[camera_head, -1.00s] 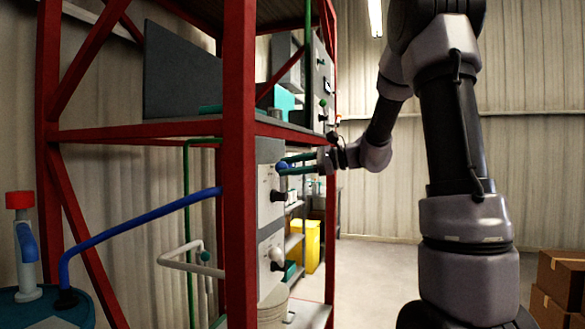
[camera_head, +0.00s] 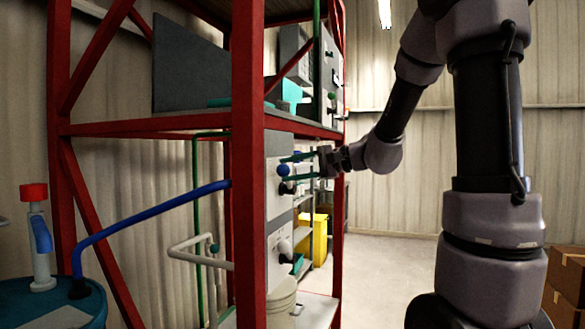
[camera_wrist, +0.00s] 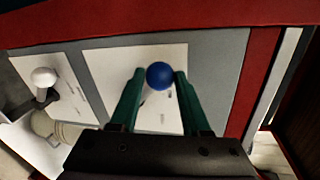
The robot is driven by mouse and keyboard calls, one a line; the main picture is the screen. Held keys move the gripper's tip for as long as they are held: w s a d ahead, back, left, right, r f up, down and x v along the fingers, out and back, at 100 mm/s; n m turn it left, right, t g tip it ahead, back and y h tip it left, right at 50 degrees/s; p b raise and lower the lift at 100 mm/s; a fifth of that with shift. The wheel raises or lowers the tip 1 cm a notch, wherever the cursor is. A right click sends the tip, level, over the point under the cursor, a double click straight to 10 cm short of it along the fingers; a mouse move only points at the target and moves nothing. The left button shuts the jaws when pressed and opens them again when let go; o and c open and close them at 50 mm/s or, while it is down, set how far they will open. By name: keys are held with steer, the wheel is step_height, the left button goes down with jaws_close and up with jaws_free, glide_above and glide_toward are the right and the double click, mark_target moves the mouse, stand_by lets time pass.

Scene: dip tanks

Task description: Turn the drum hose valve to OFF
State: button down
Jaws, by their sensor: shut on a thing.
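The drum hose valve is a lever with a blue ball knob (camera_head: 283,170), on a light panel inside the red rack. My gripper (camera_head: 290,168) reaches in from the right, its two green fingers on either side of the knob. In the wrist view, the blue knob (camera_wrist: 160,75) sits between the green fingertips (camera_wrist: 158,78), and my gripper is shut on it. A short pale piece of the lever shows below the knob. I cannot read the markings on the valve plate (camera_wrist: 110,75). The blue hose (camera_head: 150,215) runs from the teal drum (camera_head: 35,300) to the rack.
A second valve with a white ball knob (camera_head: 285,247) sits lower on the panel; it also shows in the wrist view (camera_wrist: 43,77). The red rack post (camera_head: 248,120) stands just left of the panels. Cardboard boxes (camera_head: 565,272) stand at right; open floor lies between.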

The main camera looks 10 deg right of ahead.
steer(key=shift+f, duration=0.15)
steer(key=shift+c, duration=1.9)
jaws_free()
steer(key=v, duration=1.1)
steer(key=shift+a, duration=0.1)
